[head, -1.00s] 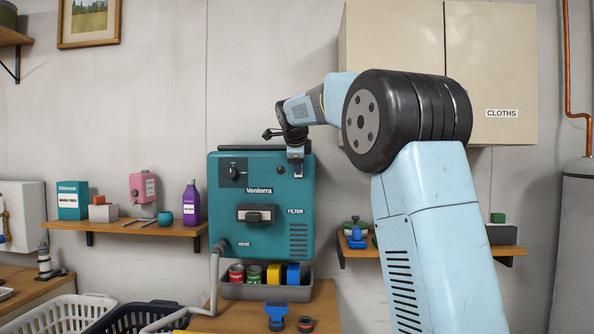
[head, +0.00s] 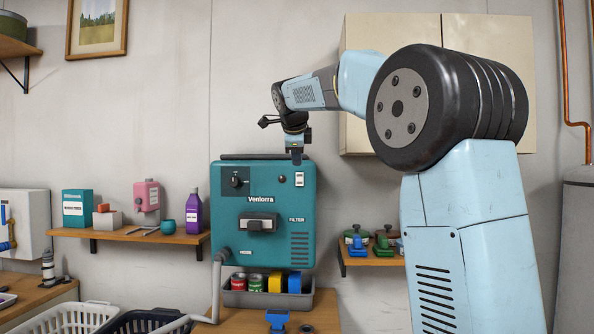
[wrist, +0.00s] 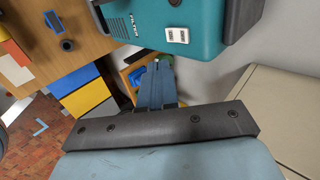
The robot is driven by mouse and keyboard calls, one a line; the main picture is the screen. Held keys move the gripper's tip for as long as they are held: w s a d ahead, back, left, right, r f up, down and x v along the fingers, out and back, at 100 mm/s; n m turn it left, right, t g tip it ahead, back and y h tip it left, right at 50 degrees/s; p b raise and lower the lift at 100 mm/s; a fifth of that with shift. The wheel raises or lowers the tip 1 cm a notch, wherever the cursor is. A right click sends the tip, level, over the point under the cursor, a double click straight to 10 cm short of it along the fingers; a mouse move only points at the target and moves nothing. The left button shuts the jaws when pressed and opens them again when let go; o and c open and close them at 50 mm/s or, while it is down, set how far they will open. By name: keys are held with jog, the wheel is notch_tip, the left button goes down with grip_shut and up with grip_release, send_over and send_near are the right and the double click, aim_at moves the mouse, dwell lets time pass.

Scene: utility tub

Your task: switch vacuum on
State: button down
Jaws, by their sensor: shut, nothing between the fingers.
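The vacuum (head: 229,232) is a teal wall unit marked "Venlorra", with a black dial (head: 236,181), a small dark round spot (head: 282,179), a black front handle and a FILTER grille. A small white rocker switch (head: 299,180) sits at its upper right. The switch also shows in the wrist view (wrist: 177,35), but I cannot tell which way it is set. My gripper (head: 296,159) is shut and empty, pointing down just above the switch, near the vacuum's top edge. In the wrist view its fingers (wrist: 157,68) are together, apart from the switch.
A grey bin (head: 262,299) of cans and coloured items sits below the vacuum. A grey hose (head: 216,285) hangs at its left. Shelves flank it, the left one (head: 128,238) holding bottles and boxes. A beige cabinet (head: 480,60) is behind my arm.

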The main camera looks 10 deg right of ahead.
jog(key=shift+v, duration=1.5)
jog(key=s+d+f+n+g+y, duration=0.1)
jog(key=s+f+n, duration=0.6)
jog(key=s+f, duration=0.3)
jog(key=s+d+f+n+g+y, duration=0.1)
jog(key=s+f+n, duration=0.6)
jog(key=s, duration=0.9)
jog(key=s+d+f+n+g, duration=0.1)
jog(key=s+f+n, duration=0.6)
jog(key=s+f, duration=0.6)
jog(key=shift+s+d+f+n+y, duration=0.3)
jog(key=shift+s+d+y, duration=0.1)
jog(key=shift+s, duration=0.05)
jog(key=shift+a, duration=0.5)
